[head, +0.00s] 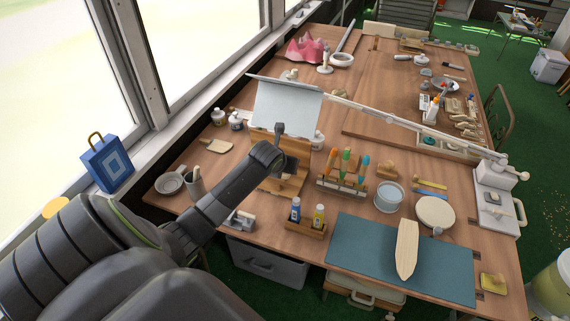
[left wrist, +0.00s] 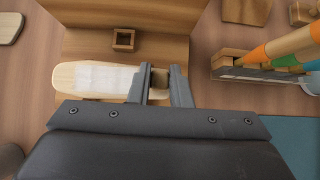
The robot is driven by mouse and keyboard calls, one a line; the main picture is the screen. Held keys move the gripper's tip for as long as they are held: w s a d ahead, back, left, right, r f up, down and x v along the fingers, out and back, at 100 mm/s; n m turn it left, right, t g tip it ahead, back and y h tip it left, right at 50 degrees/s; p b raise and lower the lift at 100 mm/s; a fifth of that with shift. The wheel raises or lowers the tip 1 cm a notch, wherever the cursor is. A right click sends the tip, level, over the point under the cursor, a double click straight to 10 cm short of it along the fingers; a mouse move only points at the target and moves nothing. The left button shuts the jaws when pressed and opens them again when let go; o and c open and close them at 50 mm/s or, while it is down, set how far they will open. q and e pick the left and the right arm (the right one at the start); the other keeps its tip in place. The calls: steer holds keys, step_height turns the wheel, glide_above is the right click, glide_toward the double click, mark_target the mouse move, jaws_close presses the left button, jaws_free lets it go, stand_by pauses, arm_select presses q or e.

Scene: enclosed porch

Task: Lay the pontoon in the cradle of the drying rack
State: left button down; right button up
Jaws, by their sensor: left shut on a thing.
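In the left wrist view my left gripper (left wrist: 162,76) is shut on the right end of a long pale-wood piece, which looks like the pontoon (left wrist: 65,80). It has a rounded left end and a white patch on top. It lies level in front of a brown wooden stand (left wrist: 85,42), likely the drying rack; I cannot tell if it touches it. The stand has a small square wooden socket (left wrist: 124,40). In the head view the stand (head: 297,147) is partly behind my left gripper (head: 288,166), and the pontoon is hidden. My right gripper is not in view.
A pale boat-shaped wooden piece (head: 407,252) lies on a blue-green mat (head: 355,249). A rack of colored-handled tools (head: 342,187) stands right of the stand, with a bottle holder (head: 306,227) in front. A white-grey panel (head: 284,106) rises behind. A blue box (head: 108,164) stands by the window.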

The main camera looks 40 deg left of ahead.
arm_select(q)
steer(key=shift+p, duration=0.8)
stand_by(1.5)
steer(key=shift+f+b, duration=0.7)
steer(key=shift+f, duration=0.55)
stand_by(0.9)
steer(key=c, duration=1.3)
jaws_free()
steer(key=shift+o, duration=0.6)
steer(key=o, duration=0.6)
steer(key=shift+c, duration=0.2)
steer(key=shift+r, duration=0.15)
steer(key=p+v, duration=0.6)
steer(key=p, duration=0.2)
steer(key=shift+w+r, duration=0.3)
steer(key=shift+r, duration=0.2)
steer(key=shift+a, duration=0.1)
